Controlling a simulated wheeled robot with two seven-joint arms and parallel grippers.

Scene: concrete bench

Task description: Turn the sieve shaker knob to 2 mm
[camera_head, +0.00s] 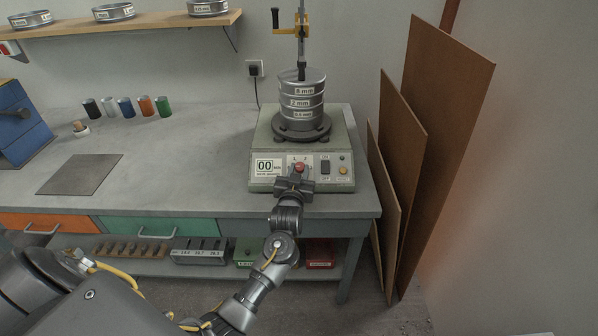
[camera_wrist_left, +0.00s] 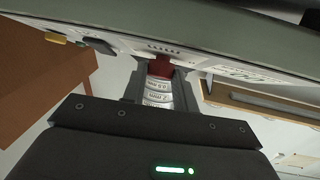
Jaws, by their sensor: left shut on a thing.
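The sieve shaker (camera_head: 263,150) stands on the bench with a stack of metal sieves (camera_head: 302,103) on it, labelled 8 mm, 2 mm and a smaller size. Its front panel has a display (camera_head: 265,166) reading 00. The red knob (camera_head: 299,167) is on the panel, right of the display. My left gripper (camera_head: 297,176) is shut on the knob from the front. In the left wrist view, the red knob (camera_wrist_left: 160,67) sits between the finger ends of my left gripper (camera_wrist_left: 158,77). The knob's pointed setting cannot be read. My right gripper is not in view.
Brown boards (camera_head: 435,130) lean beside the bench. Several small coloured containers (camera_head: 125,107) and a grey plate (camera_head: 80,174) are on the left. The bench between plate and shaker is clear.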

